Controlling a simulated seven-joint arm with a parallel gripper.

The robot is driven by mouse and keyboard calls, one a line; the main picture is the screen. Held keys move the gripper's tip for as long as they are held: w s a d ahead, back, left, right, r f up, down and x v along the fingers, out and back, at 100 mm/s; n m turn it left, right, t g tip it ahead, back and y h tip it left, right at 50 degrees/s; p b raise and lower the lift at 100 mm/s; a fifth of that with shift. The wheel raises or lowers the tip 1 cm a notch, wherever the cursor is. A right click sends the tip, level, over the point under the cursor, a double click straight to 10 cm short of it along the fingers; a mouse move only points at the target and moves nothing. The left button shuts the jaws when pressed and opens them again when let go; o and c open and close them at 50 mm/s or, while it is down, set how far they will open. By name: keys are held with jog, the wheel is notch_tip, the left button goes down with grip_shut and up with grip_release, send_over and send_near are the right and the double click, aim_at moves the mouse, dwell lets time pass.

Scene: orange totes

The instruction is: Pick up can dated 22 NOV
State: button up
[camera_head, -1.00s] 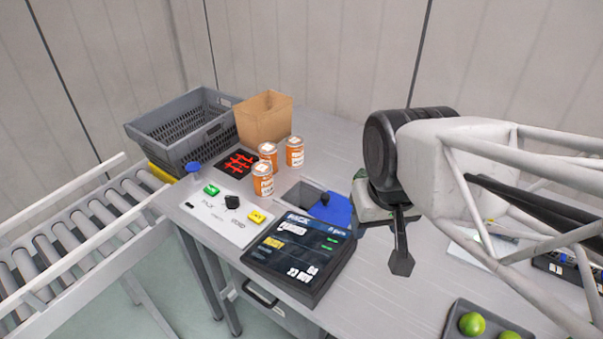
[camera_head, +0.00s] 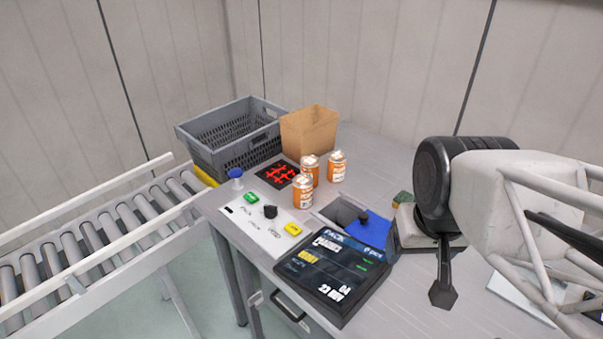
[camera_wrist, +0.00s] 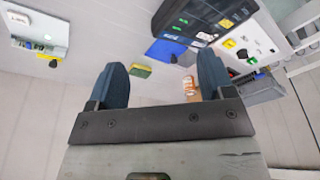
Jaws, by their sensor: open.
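Three orange cans with pale tops stand upright on the grey worktop in the head view: a front can (camera_head: 303,191), one just behind it (camera_head: 309,166) and one at the right rear (camera_head: 337,166). Their printed dates are too small to read. In the wrist view an orange can (camera_wrist: 190,86) shows small, partly hidden near the right finger. My gripper (camera_head: 443,285) is to the right of the cans, above the worktop and well apart from them. In the wrist view its two blue fingers (camera_wrist: 161,66) are spread with nothing held between them.
A grey crate (camera_head: 205,160) and cardboard box (camera_head: 326,135) stand behind the cans. A button panel (camera_head: 262,238), black display (camera_head: 310,275) with NOV text, and blue piece (camera_head: 368,236) lie in front. A roller conveyor (camera_head: 100,237) is left. A white device (camera_wrist: 38,32) shows in the wrist view.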

jog(key=shift+o, duration=1.4)
jog(key=n+g, duration=0.2)
jog(key=n, duration=1.2)
send_over(302, 180)
jog(key=s+d, duration=0.6)
jog(key=s, duration=0.2)
notch_tip(302, 180, down, 7)
jog(key=w+a+f+n, duration=0.1)
jog(key=w+a+f, duration=0.1)
jog(key=w+a+f+n, duration=0.1)
jog(key=w+f+n, duration=0.1)
jog(key=w, duration=0.1)
jog(key=w+a+f+n, duration=0.1)
jog(key=w+a+f, duration=0.1)
jog(key=shift+w+a+f+n+g, duration=0.15)
jog(key=shift+w+a+n+g, duration=0.1)
jog(key=shift+a+n+g, duration=0.1)
jog(key=shift+w+a+f, duration=0.2)
jog(key=shift+f, duration=0.05)
